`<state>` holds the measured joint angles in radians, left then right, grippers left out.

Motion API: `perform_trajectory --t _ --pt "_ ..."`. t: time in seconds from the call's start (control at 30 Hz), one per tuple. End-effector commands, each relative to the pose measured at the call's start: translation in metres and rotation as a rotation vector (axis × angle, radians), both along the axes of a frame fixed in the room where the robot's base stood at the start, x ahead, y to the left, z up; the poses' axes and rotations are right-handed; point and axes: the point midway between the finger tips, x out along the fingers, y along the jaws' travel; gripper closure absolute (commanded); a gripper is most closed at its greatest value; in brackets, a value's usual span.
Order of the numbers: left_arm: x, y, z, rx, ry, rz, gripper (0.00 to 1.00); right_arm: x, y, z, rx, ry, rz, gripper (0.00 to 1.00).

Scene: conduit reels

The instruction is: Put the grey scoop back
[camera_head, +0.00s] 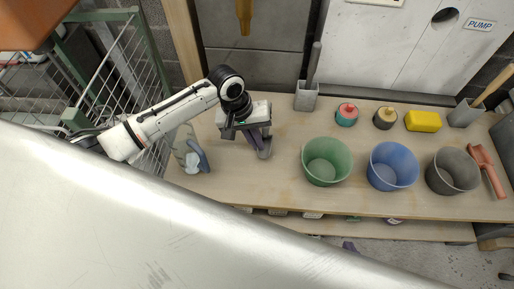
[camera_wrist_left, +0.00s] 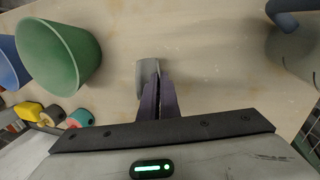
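The grey scoop (camera_head: 265,153) is at my left gripper, above the bench towards its left part. In the left wrist view the scoop (camera_wrist_left: 143,75) shows as a small grey piece just beyond the fingertips. My left gripper (camera_head: 256,141) points down with its dark purple fingers close together on the scoop; they also show in the left wrist view (camera_wrist_left: 157,88). The scoop's gripped part is hidden by the fingers. I cannot tell whether the scoop touches the bench. My right gripper is not in view.
A grey holder (camera_head: 305,101) with an upright grey handle stands at the back. Green (camera_head: 327,162), blue (camera_head: 392,167) and dark grey (camera_head: 453,171) buckets stand to the right, then a red scoop (camera_head: 488,170). A jug with a blue handle (camera_head: 200,155) stands left. Clear bench lies between jug and green bucket.

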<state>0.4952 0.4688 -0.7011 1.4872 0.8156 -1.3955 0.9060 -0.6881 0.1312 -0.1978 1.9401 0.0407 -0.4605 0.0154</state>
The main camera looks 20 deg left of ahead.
Motion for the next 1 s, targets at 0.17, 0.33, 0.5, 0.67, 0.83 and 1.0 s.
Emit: perform_trajectory --t 0.17,0.33,0.5,0.67,0.83,1.0 --pt "-0.001 0.0 -0.024 0.001 0.004 0.001 1.0 0.004 0.003 -0.001 0.002 -0.01 0.006 1.0" --pt "0.0 0.0 -0.036 0.0 0.0 -0.001 1.0 0.003 0.004 -0.003 0.001 -0.001 0.009 1.0" --pt "0.0 0.0 -0.035 0.0 0.0 -0.001 1.0 0.003 0.005 -0.003 0.001 -0.003 0.01 1.0" --pt "0.0 0.0 -0.038 0.0 0.0 0.0 0.89 0.003 0.004 -0.002 0.002 -0.004 0.009 1.0" --pt "-0.001 0.001 -0.038 0.001 0.001 0.0 0.79 0.003 0.004 -0.002 0.001 -0.005 0.008 1.0" --pt "-0.001 0.001 -0.037 0.002 0.002 0.0 0.79 0.002 0.002 -0.002 0.0 -0.005 0.006 1.0"
